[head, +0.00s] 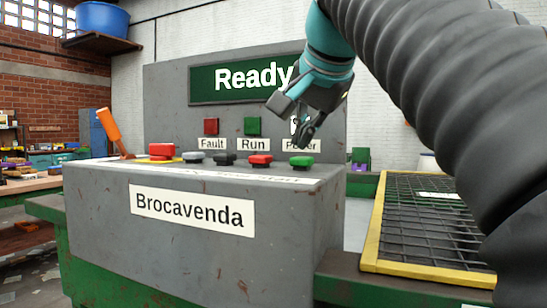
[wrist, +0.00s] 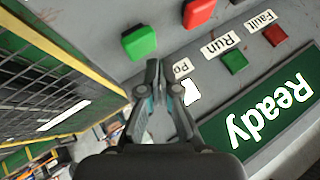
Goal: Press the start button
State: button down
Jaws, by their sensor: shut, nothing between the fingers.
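A green button (head: 301,162) sits at the right end of the row on top of the grey control box (head: 90,210). It also shows in the wrist view (wrist: 140,42), left of and beyond my fingertips. The sign (head: 243,78) reads "Ready".
A red button (head: 260,160) is left of the green one. Black and grey buttons, a larger red button (head: 162,151) and an orange lever (head: 110,128) stand farther left. Fault (head: 211,126) and Run (head: 252,126) lamps are behind. A yellow-framed mesh (head: 420,215) lies right.

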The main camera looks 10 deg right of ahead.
jog(key=shift+f, duration=0.45)
jog(key=shift+f+b, duration=0.5)
jog(key=shift+b, duration=0.15)
dwell(0.7)
dwell(0.4)
jog(key=shift+r+p, duration=0.95)
jog(key=shift+p, duration=0.1)
notch_tip(320, 180, up, 3)
jog(key=p, duration=0.2)
jog(key=shift+f+p, duration=0.15)
jog(key=shift+p, duration=0.25)
jog(key=shift+r+p, duration=0.3)
jog(key=shift+r, duration=0.85)
